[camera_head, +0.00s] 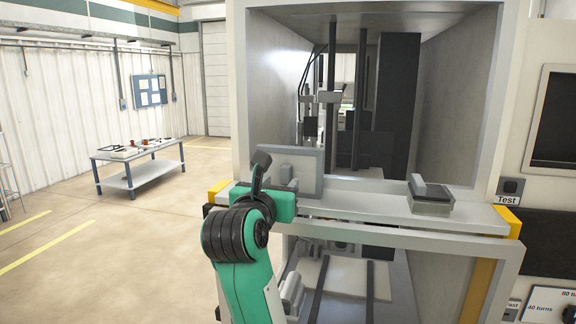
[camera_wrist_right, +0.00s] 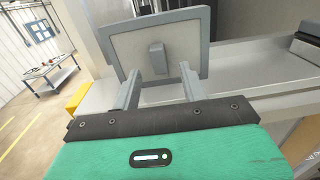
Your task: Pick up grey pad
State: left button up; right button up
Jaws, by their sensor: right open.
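A light grey square pad (camera_head: 310,160) with a darker rim stands tilted up on the machine's front ledge in the head view. In the right wrist view this grey pad (camera_wrist_right: 187,42) faces me, with a small grey grip block (camera_wrist_right: 156,57) at its middle. My right gripper (camera_wrist_right: 159,76) is open. Its two fingers point at the pad, one on each side of the grip block in the picture; I cannot tell whether they touch the pad. In the head view the right gripper (camera_head: 283,182) partly covers the pad's lower left. My left gripper is not in view.
Another grey block with a handle (camera_head: 430,198) lies flat on the ledge (camera_head: 365,203) to the right. Clear ledge separates the two. The machine's open bay (camera_head: 455,110) lies behind, with dark vertical posts. A workbench (camera_head: 140,170) stands far left.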

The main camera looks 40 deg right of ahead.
aim_at(284, 176)
jog(key=p+x, duration=0.2)
jog(key=x, duration=0.1)
jog(key=shift+w+d+r, duration=0.1)
jog(key=shift+w+d, duration=0.25)
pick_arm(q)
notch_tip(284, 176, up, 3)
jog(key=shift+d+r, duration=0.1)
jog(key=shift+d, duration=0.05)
pick_arm(e)
jog(key=shift+a, duration=0.1)
jog(key=shift+c, duration=0.8)
grip_shut()
